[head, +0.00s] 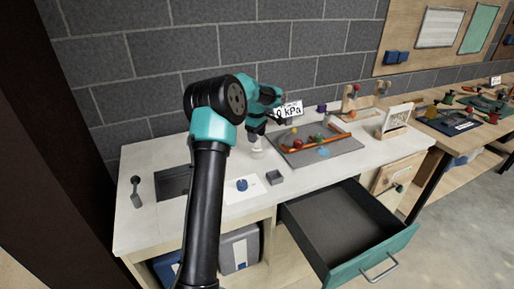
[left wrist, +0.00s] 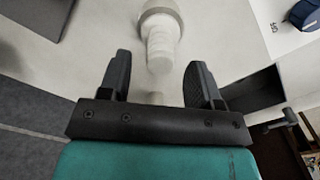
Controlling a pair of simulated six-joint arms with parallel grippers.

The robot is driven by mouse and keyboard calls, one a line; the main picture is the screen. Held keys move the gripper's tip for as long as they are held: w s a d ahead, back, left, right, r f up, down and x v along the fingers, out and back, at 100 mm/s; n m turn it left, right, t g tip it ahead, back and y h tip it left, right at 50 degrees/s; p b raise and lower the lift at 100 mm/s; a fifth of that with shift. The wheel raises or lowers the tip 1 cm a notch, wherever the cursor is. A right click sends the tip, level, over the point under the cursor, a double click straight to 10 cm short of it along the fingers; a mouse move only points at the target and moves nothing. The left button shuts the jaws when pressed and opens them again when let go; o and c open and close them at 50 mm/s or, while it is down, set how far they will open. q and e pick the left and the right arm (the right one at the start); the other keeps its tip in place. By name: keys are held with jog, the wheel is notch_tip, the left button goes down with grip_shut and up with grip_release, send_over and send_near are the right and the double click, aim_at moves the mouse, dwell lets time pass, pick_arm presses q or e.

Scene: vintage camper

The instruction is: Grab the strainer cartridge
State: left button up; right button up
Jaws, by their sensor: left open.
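The strainer cartridge, a pale cylinder with a wider collar, shows in the left wrist view (left wrist: 162,42). It lies beyond and partly between the spread fingers of my left gripper (left wrist: 157,80), with a gap on both sides. In the head view the cartridge (head: 257,149) is a small pale shape on the white worktop, just below my left gripper (head: 257,133). The gripper is open and empty. My arm hides part of the worktop in the head view. My right gripper is not in view.
A blue knob (head: 242,185) sits on a white card, beside a small grey box (head: 275,177). A grey tray (head: 345,147) with coloured pieces lies to the right. A dark recess (head: 174,182) and lever (head: 136,190) are at left. A teal-fronted drawer (head: 375,255) stands open in front.

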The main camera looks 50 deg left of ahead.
pick_arm(q)
notch_tip(320, 180, down, 4)
jog(key=shift+f, duration=0.2)
dwell(0.4)
jog(key=c, duration=1)
jog(key=shift+r, duration=0.15)
jog(key=shift+r, duration=1.45)
jog(key=shift+d+r, duration=0.15)
jog(key=shift+r, duration=0.1)
jog(key=s+d, duration=0.3)
jog(key=d, duration=0.1)
jog(key=s+d+r, duration=0.1)
jog(key=s+d, duration=0.6)
jog(key=d, duration=0.1)
jog(key=shift+s+r, duration=0.15)
jog(key=shift+s, duration=0.1)
